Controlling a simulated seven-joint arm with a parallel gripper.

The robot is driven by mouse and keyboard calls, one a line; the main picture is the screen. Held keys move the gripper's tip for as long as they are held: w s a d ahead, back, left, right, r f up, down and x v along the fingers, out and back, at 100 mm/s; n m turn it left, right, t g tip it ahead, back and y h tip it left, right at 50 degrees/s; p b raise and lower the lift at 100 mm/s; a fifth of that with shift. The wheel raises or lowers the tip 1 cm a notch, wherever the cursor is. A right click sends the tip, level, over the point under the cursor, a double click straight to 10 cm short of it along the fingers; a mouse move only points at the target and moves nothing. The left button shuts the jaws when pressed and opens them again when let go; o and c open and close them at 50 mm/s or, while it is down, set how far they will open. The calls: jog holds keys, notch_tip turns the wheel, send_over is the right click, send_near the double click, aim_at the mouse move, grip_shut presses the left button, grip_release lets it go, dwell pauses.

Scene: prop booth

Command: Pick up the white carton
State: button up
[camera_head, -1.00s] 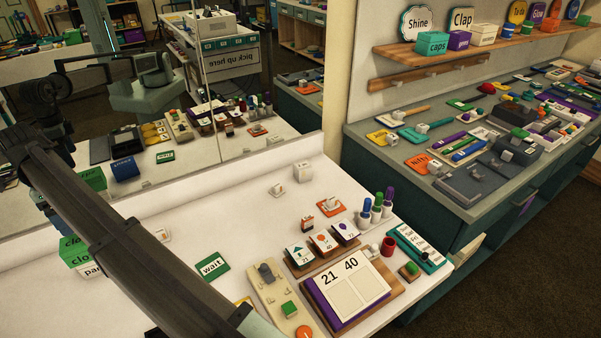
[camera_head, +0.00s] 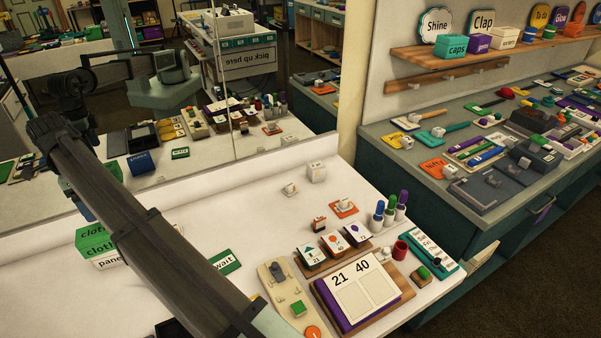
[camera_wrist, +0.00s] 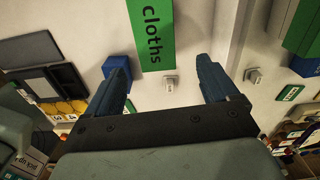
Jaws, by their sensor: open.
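A white carton (camera_head: 106,261), its label partly readable as "pane", is low in a stack at the left of the white counter in the head view. In the wrist view a green "cloths" face (camera_wrist: 152,35) shows beyond and between my fingers. My gripper (camera_wrist: 162,68) is open and empty, apart from that green face. I cannot make out the white carton in the wrist view, and the gripper is not clear in the head view.
A mirror (camera_head: 290,95) stands behind the counter (camera_head: 240,205) and reflects its things. A small white block (camera_head: 316,172) stands by the back ledge. A green "wait" sign (camera_head: 226,262) lies right of my arm. Cards and a calendar board (camera_head: 355,290) fill the front right.

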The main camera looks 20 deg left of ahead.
jog(key=w+d+f+n, duration=0.1)
jog(key=w+d+n, duration=0.3)
jog(key=w, duration=0.4)
jog(key=w+d+n, duration=0.3)
jog(key=w+n, duration=0.1)
jog(key=w, duration=0.4)
jog(key=n, duration=2.6)
send_over(316, 165)
notch_tip(316, 165, down, 5)
notch_tip(316, 165, down, 13)
jog(key=shift+s+f, duration=0.1)
jog(key=shift+c, duration=0.4)
jog(key=c, duration=1)
jog(key=shift+c, duration=0.2)
